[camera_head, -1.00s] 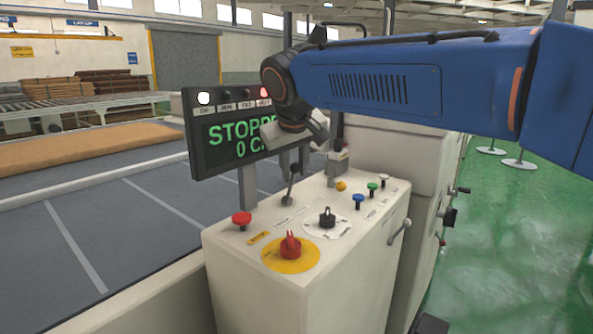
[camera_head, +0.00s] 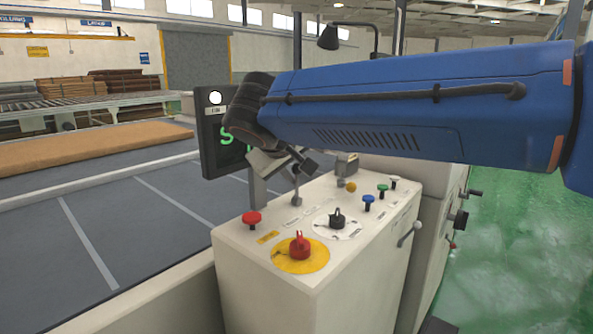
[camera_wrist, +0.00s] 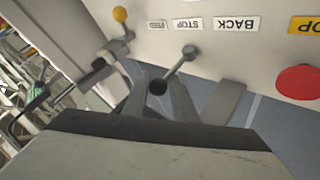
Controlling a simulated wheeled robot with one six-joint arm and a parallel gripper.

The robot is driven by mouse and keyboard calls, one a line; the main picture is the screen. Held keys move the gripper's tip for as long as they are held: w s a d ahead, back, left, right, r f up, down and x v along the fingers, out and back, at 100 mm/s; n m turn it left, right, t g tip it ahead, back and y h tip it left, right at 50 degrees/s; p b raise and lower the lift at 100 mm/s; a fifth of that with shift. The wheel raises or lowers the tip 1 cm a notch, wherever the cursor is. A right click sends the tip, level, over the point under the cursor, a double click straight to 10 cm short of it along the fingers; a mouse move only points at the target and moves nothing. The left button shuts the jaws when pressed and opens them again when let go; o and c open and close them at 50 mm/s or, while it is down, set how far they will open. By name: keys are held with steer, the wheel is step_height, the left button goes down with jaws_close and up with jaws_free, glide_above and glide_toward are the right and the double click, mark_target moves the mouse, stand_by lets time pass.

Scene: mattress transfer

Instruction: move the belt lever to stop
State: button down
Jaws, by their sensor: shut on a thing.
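The belt lever (camera_head: 297,189) stands on the top of the cream control console (camera_head: 262,285). It looks near upright in the head view. In the wrist view the lever (camera_wrist: 180,64) rises from its base beside the STOP label (camera_wrist: 188,23), between the FEED label (camera_wrist: 157,24) and the BACK label (camera_wrist: 238,24). My gripper (camera_wrist: 160,90) is shut around the dark knob end of the lever. In the head view my gripper (camera_head: 299,165) is at the lever's top, partly hidden by my wrist. The exact lever position is hard to tell.
A red button (camera_head: 252,218), a red rotary switch (camera_head: 300,247), a black knob (camera_head: 337,219) and a yellow ball knob (camera_head: 351,187) are close by on the console. Green floor (camera_head: 510,270) is clear at right.

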steer(key=shift+d, duration=0.25)
steer(key=c, duration=1.5)
jaws_free()
steer(key=shift+d, duration=0.1)
steer(key=shift+c, duration=0.2)
steer(key=shift+s+r, duration=0.1)
steer(key=shift+s+a+r, duration=0.2)
steer(key=shift+s+a, duration=0.05)
steer(key=v, duration=1.6)
steer(key=shift+s, duration=0.25)
steer(key=shift+r, duration=0.1)
